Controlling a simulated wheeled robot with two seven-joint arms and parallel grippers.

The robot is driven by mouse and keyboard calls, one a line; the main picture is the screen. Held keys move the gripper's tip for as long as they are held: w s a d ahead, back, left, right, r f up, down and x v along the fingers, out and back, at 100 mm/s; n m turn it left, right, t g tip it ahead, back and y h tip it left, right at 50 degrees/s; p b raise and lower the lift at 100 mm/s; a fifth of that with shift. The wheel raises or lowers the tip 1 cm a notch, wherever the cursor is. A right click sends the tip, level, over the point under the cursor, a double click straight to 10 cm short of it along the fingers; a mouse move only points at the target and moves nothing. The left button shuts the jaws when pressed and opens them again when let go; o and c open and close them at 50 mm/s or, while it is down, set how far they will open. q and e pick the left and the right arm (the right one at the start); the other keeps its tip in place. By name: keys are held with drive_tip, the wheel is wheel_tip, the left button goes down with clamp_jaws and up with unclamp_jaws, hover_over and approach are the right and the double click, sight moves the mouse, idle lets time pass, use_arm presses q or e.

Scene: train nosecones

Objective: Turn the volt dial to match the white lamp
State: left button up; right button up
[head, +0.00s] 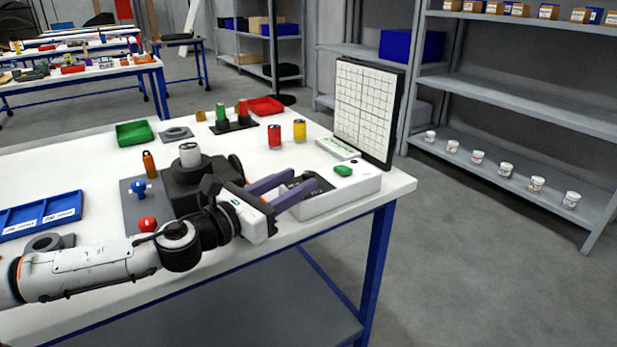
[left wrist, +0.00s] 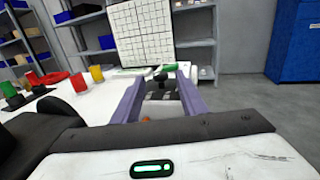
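A white control box (head: 345,189) with a dark panel stands at the table's right edge. Its green button (head: 343,170) is on the top. My left gripper (head: 303,180) reaches over the box from the left, with its two purple fingers apart. In the left wrist view, a black knob (left wrist: 161,76), seemingly the volt dial, shows between the fingers near their tips. I see no contact with it. A small orange spot (left wrist: 146,119) shows lower between the fingers. The dial's marks and the white lamp cannot be made out. My right gripper is out of view.
A gridded white board (head: 365,108) stands behind the box. Red (head: 274,137) and yellow (head: 299,130) cylinders stand left of it. A blue tray (head: 42,214), a green tray (head: 134,133) and a red tray (head: 265,106) lie on the white table. Shelves stand at the right.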

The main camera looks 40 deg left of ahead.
sight(304, 176)
use_arm(q)
drive_tip(key=shift+w+d+r, duration=0.1)
drive_tip(key=shift+w+d, duration=0.05)
drive_tip(key=shift+w, duration=1.65)
drive_tip(key=shift+w+d, duration=0.15)
drive_tip(key=shift+w, duration=0.35)
